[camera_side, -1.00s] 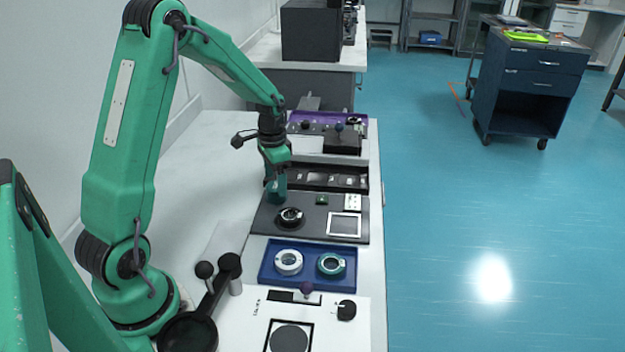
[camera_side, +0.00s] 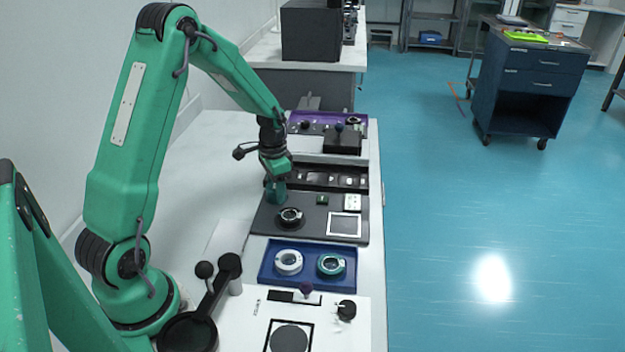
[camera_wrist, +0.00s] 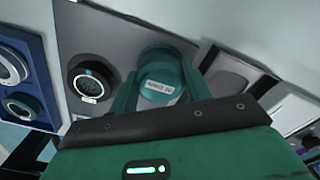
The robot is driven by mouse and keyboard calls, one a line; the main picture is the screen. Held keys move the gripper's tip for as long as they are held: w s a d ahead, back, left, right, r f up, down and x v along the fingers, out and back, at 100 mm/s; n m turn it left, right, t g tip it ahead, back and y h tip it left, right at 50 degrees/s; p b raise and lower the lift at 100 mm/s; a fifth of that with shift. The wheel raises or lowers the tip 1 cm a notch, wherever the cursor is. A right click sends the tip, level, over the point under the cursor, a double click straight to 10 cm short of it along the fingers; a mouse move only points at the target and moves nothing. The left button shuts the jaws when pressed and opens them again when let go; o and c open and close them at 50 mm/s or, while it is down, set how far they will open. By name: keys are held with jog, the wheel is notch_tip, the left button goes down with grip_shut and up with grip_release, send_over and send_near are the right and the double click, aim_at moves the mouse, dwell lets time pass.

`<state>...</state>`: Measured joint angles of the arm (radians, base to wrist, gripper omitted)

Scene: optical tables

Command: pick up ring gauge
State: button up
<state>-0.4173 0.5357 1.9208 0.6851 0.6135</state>
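A teal round piece with a white label, which I take for the ring gauge (camera_wrist: 162,68), stands on the dark grey board (camera_side: 265,221). The label is upside down in the wrist view and I cannot read it surely. My gripper (camera_wrist: 158,88) points down over it, one green finger on each side. The fingers look open around the piece, and I see no clear sign that they press on it. In the side view my gripper (camera_side: 275,183) is at the board's left back part, and the piece is hard to tell from the fingers.
A dark round piece with a light rim (camera_side: 290,216) stands close in front on the same board, with a white-framed square (camera_side: 344,225) to its right. A blue tray (camera_side: 308,281) with a white ring and a teal ring lies nearer. A black slotted rack (camera_side: 318,166) is behind.

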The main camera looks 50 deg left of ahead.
jog(key=c, duration=0.5)
jog(key=shift+r, duration=0.8)
notch_tip(320, 180, up, 2)
jog(key=shift+r, duration=0.15)
jog(key=s+d+r, duration=0.1)
jog(key=d+r, duration=0.6)
jog(key=d, duration=0.4)
jog(key=shift+s+d, duration=0.25)
jog(key=shift+d, duration=0.05)
